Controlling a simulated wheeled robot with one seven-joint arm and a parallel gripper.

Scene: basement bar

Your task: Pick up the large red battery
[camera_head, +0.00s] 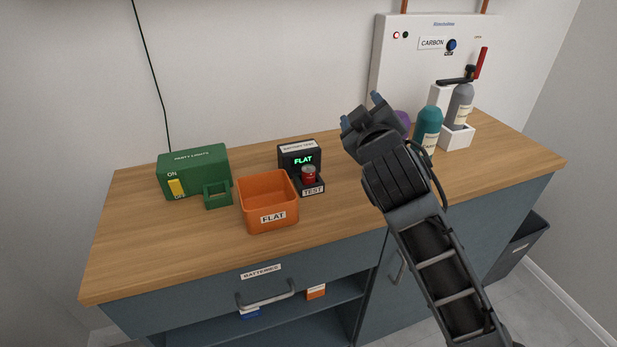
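A red battery (309,174) stands upright in the black battery tester (300,157). The tester's lit display reads FLAT in green and its front label reads TEST. My gripper (361,110) is raised above the counter, to the right of the tester and apart from the battery. Its two blue-grey fingertips are spread, with nothing visible between them.
An orange bin (266,219) labelled FLAT stands just left of the tester. A green PARTY LIGHTS box (194,171) is further left. Teal (428,130) and grey (460,106) bottles stand at right. The wooden counter's (165,255) front left is clear.

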